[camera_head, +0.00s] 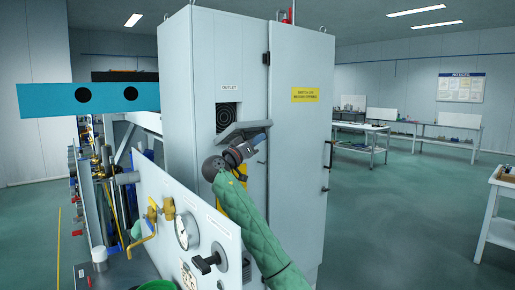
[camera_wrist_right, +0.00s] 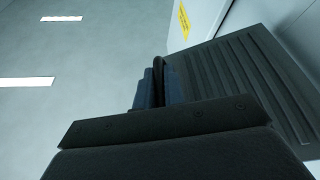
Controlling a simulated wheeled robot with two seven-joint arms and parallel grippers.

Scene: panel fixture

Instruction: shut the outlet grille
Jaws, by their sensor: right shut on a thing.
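The outlet grille (camera_head: 243,131) is a grey flap that stands out from the tall cabinet, swung open below the outlet opening (camera_head: 228,115). The dark opening shows round rings, under a label reading OUTLET. My right gripper (camera_head: 259,140) is at the grille's right edge and is shut on it. In the right wrist view the slatted grille (camera_wrist_right: 238,85) fills the right side, with the right gripper's blue-grey fingers (camera_wrist_right: 160,88) at its near left edge. The exact contact is partly hidden by the gripper body. My left gripper is not in view.
The tall grey cabinet (camera_head: 296,180) stands behind the grille. A white panel (camera_head: 160,215) with a gauge (camera_head: 186,231), brass valves and a black knob (camera_head: 207,262) stands close in front, below my right arm. Open floor and workbenches lie to the right.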

